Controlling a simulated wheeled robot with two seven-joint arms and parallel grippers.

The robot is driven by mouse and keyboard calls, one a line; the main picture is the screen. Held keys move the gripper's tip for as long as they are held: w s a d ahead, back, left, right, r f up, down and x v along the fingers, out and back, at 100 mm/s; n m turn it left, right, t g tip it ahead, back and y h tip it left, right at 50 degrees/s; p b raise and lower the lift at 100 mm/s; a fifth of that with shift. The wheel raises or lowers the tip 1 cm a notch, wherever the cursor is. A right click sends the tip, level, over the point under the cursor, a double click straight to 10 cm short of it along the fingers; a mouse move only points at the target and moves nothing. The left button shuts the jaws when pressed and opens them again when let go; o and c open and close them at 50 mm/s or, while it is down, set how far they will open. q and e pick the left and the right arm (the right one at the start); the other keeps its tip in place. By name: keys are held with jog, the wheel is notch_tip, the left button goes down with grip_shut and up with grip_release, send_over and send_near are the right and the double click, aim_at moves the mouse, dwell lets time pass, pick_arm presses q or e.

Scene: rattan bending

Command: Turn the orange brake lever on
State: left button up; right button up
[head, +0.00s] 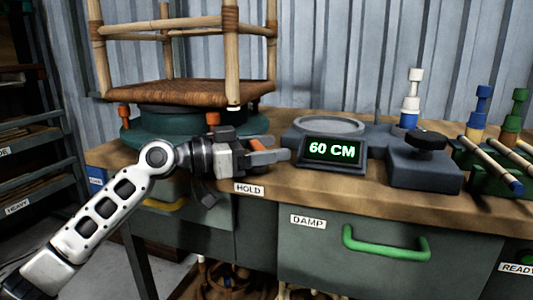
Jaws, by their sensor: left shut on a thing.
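The orange brake lever (268,157) shows as an orange strip between the fingers of my left gripper, above the bench's front edge and the HOLD label (249,188). My left gripper (270,156) reaches in from the left and is shut on the lever. The fingers hide much of the lever, and its pivot cannot be made out. My right gripper is not in view.
A rattan stool frame (172,93) stands on a green turntable (150,133) with orange-topped posts, behind my left gripper. A gauge reading 60 CM (333,150) stands close on the right. Drawers with a green handle (385,248) are below the wooden bench (300,190).

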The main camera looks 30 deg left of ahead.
pick_arm(q)
jog(key=shift+r, duration=0.1)
jog(key=o, duration=1)
jog(key=shift+s+a, duration=0.35)
jog(key=v, duration=1.5)
jog(key=shift+d, duration=0.1)
